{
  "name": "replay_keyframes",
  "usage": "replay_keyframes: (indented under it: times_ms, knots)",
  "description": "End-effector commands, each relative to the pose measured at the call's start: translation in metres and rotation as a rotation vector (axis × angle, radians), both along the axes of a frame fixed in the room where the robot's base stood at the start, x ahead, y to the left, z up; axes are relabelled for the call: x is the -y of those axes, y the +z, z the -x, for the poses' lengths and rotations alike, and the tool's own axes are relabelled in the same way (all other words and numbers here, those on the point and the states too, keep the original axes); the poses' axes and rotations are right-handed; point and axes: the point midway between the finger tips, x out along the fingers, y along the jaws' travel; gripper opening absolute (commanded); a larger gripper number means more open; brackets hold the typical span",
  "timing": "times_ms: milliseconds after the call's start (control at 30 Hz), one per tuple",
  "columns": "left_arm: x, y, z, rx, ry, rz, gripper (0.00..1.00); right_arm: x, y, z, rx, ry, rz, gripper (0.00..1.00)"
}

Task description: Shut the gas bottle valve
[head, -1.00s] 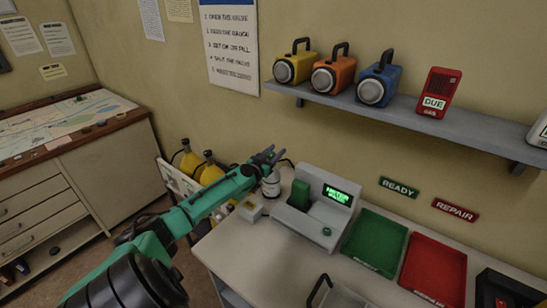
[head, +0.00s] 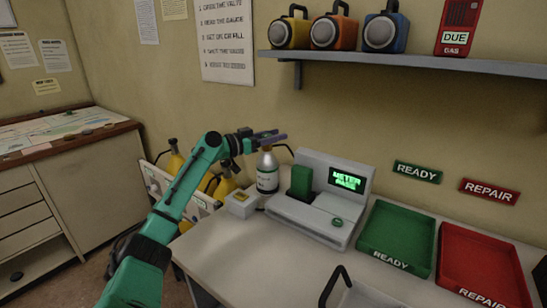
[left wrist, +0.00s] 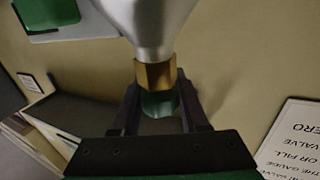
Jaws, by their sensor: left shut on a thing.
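The gas bottle (head: 267,178) is a small silver-grey cylinder with a pale label, standing upright at the back left of the worktop. Its shoulder, brass neck (left wrist: 155,75) and green valve knob (left wrist: 160,103) show large and upside down in the left wrist view. My left gripper (head: 270,137) reaches in from the left at the bottle's top. In the left wrist view its dark fingers (left wrist: 160,112) stand on both sides of the green knob, shut on it. In the head view the fingers hide the knob. My right gripper is not in view.
A grey console (head: 315,212) with a lit green screen stands just right of the bottle, and a small pale box (head: 241,204) to its left. A green tray (head: 397,237) and a red tray (head: 484,265) lie further right. Yellow cylinders (head: 222,187) stand behind my left arm.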

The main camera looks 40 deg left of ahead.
Motion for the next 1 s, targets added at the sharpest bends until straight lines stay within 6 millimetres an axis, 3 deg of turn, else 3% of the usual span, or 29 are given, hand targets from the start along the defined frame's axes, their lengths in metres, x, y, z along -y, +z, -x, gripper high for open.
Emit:
replay_keyframes:
  times_ms: [33, 167, 500, 967, 1000]
  knots:
    - [-0.0005, -0.0044, 0.0001, 0.009, -0.023, 0.004, 0.0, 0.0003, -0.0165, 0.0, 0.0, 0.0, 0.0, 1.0]
    - [0.002, -0.0001, 0.0005, 0.007, -0.094, 0.003, 0.0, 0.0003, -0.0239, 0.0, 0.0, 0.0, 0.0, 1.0]
    - [0.0054, 0.0026, 0.0019, 0.002, -0.213, 0.001, 0.0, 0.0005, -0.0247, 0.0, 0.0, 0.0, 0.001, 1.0]
    - [0.0061, 0.0026, 0.0021, 0.003, -0.229, 0.002, 0.0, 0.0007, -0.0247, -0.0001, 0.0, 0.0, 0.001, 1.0]
    - [0.006, 0.0026, 0.002, 0.003, -0.229, 0.002, 0.52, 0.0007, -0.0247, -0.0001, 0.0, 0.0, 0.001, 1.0]
